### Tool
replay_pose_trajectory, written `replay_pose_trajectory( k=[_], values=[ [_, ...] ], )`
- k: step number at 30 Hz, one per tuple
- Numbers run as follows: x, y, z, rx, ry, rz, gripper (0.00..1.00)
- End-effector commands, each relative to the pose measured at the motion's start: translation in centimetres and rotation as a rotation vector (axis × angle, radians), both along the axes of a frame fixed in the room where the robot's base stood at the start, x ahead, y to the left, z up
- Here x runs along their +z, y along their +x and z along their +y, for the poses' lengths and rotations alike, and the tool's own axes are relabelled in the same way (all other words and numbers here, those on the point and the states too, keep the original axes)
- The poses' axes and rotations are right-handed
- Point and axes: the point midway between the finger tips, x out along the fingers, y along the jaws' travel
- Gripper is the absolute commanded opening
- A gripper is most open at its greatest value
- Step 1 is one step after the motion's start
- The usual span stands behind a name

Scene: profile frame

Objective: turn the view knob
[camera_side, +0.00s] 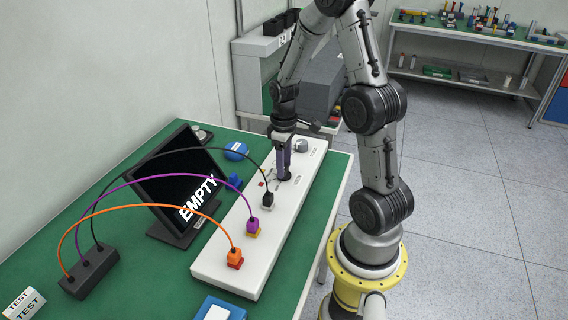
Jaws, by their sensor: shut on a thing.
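The view knob is hard to make out; a small dark part (284,178) shows on the white panel (239,217) right under my fingertips. My gripper (283,172) points down over the far half of the panel and is shut on that part, which its fingers mostly hide. A grey round knob (301,145) stands on the panel's far end, behind my gripper and apart from it. A tilted black screen (172,178) reading "EMPTY" stands left of the panel.
Orange (235,256), purple (253,226) and black (267,199) plugs sit in the panel, their cables arching left to a dark block (89,271). Blue items lie on the green table (150,283). A box marked "TEST" (24,303) is at the near left.

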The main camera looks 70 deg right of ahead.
Motion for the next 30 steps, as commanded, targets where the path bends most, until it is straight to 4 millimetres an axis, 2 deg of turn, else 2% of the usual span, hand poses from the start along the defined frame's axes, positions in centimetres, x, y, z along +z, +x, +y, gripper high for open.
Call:
replay_pose_trajectory(
  k=[8,14,30],
  values=[
    [0.06,0.02,0.01,-0.02,0.0,0.0,0.0],
    [0.1,0.01,0.02,-0.1,0.0,-0.001,0.0],
    [0.15,0.01,0.0,-0.574,0.0,-0.001,0.0]
  ],
)
